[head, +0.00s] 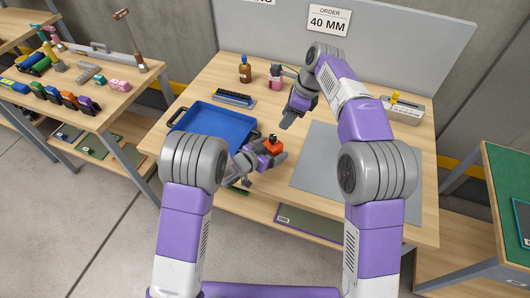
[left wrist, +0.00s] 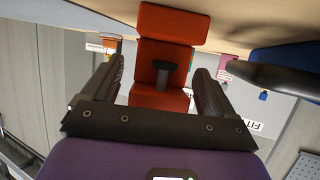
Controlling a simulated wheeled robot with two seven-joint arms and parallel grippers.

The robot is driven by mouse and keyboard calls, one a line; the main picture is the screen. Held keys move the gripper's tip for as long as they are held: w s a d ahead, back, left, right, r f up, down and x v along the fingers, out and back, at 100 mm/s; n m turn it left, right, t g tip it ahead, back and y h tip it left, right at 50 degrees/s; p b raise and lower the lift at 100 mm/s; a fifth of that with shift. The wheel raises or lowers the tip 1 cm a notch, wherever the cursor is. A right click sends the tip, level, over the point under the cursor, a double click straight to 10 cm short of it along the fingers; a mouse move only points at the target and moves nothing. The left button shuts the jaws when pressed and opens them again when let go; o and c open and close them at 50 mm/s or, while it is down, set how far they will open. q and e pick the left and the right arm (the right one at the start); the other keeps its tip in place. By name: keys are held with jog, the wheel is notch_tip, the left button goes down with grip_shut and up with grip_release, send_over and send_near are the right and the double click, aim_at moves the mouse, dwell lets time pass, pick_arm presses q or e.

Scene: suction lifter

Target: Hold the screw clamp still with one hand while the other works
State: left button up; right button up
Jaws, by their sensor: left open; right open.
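An orange-red block-like body, which I take for the screw clamp (head: 271,144), is at the front of the wooden table, right of the blue tray. In the left wrist view the orange-red clamp (left wrist: 163,52) has a dark part in its middle. My left gripper (head: 267,157) is open, with one finger on each side of the clamp. I cannot tell whether the fingers touch it. My right gripper (head: 288,120) is open and empty over the table, behind and right of the clamp, pointing down. The clamp's lower part is mostly hidden by my left arm.
A blue tray (head: 195,116) lies left of the clamp. A blue-and-black rack (head: 234,97), a brown bottle (head: 245,69) and a pink bottle (head: 275,82) stand behind. A grey mat (head: 318,160) is bare at right. A pale box (head: 403,109) with a yellow piece stands back right.

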pick_arm(q)
jog(key=shift+w+d+f, duration=0.1)
jog(key=shift+w+d, duration=0.15)
jog(key=shift+w, duration=0.05)
jog(key=c, duration=1.2)
jog(key=shift+o, duration=0.2)
